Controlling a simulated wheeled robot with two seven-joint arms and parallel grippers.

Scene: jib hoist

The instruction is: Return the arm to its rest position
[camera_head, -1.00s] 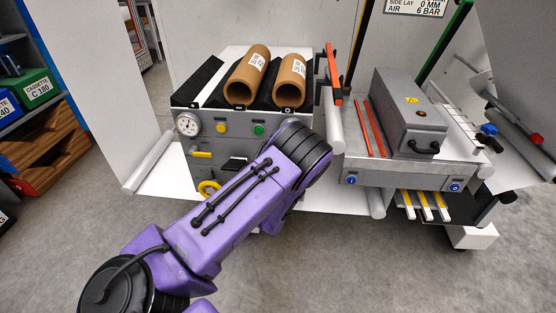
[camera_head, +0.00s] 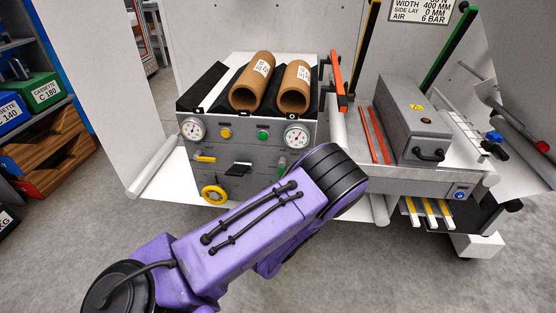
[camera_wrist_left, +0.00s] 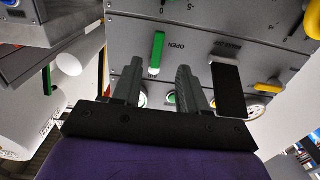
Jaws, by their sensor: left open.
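My left arm (camera_head: 245,228) is purple and comes in from the lower left in the head view. It bends at a black joint in front of the grey control cabinet (camera_head: 245,180). My left gripper is hidden behind the arm in the head view. In the left wrist view my left gripper (camera_wrist_left: 158,85) shows two grey fingers apart with nothing between them. Its fingers point at the cabinet front (camera_wrist_left: 190,40), near a green lever (camera_wrist_left: 157,52) marked OPEN and a black handle (camera_wrist_left: 229,88). My right gripper is in neither view.
Two cardboard cores (camera_head: 250,82) lie on top of the cabinet. A yellow handwheel (camera_head: 214,194) sits low on its front. To the right stands a grey machine box (camera_head: 410,120) with red strips beside it. Shelves with cassettes (camera_head: 42,90) stand at the left. Grey floor lies in front.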

